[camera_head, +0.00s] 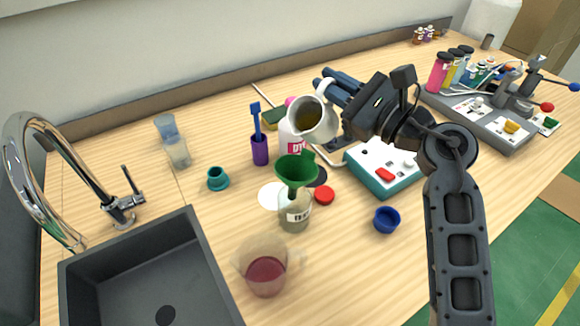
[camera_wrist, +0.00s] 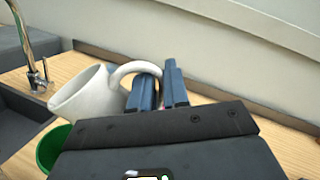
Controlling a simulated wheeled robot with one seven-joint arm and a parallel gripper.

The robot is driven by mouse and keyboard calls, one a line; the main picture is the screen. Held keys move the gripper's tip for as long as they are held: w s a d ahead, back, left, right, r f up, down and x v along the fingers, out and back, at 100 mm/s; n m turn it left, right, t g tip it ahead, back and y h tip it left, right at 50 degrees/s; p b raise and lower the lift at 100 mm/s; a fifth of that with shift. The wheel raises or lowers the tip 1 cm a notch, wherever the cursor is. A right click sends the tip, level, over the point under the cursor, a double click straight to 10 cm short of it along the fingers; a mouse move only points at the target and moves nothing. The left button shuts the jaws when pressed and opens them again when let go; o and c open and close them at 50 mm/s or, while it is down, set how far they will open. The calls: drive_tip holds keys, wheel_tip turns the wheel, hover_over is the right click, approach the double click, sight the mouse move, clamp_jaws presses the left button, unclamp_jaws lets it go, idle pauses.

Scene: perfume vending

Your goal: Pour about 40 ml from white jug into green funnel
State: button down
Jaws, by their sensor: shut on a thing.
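The white jug (camera_head: 314,116) is tilted in the air, its open mouth facing left and toward the camera, with dark amber liquid visible inside. My gripper (camera_head: 329,86) is shut on its handle. In the wrist view the jug (camera_wrist: 88,99) leans left, and the blue fingers of my gripper (camera_wrist: 158,90) close around the handle. The green funnel (camera_head: 296,170) sits upright in the neck of a labelled glass bottle (camera_head: 295,214), below and slightly left of the jug. The green funnel (camera_wrist: 50,148) shows partly in the wrist view. No stream is visible between jug and funnel.
A clear jug with red liquid (camera_head: 266,274) stands in front of the bottle. A red cap (camera_head: 324,195), blue cap (camera_head: 386,220) and teal device (camera_head: 378,169) lie right. A purple cup (camera_head: 260,149) and pink-white bottle (camera_head: 293,137) stand behind. The sink (camera_head: 150,270) is left.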

sight(322, 85)
drive_tip(key=shift+s+a+f+n+b, duration=0.1)
drive_tip(key=shift+s+a+n+b, duration=0.1)
drive_tip(key=shift+n+b, duration=0.4)
drive_tip(key=shift+s+a+f+n+b, duration=0.1)
drive_tip(key=shift+s+n+b, duration=0.1)
drive_tip(key=shift+n+b, duration=0.35)
drive_tip(key=shift+s+a+r+n+y+b, duration=0.2)
drive_tip(key=shift+s+n+y+b, duration=0.1)
drive_tip(key=shift+n+b, duration=0.35)
drive_tip(key=shift+b, duration=0.3)
drive_tip(key=shift+s+a+f+n+b, duration=0.1)
drive_tip(key=shift+s+n+b, duration=0.05)
drive_tip(key=shift+n+b, duration=0.3)
drive_tip(key=shift+s+a+r+n+g+b, duration=0.2)
drive_tip(key=shift+s+r+n+g+b, duration=0.15)
drive_tip(key=shift+r+n+b, duration=0.45)
drive_tip(key=shift+w+d+f+n+y, duration=0.1)
drive_tip(key=shift+w+f+n+y, duration=0.1)
drive_tip(key=shift+n+y, duration=0.1)
drive_tip(key=shift+s+a+n+b, duration=0.25)
drive_tip(key=shift+s+n+b, duration=0.1)
drive_tip(key=shift+n+b, duration=0.3)
idle(0.5)
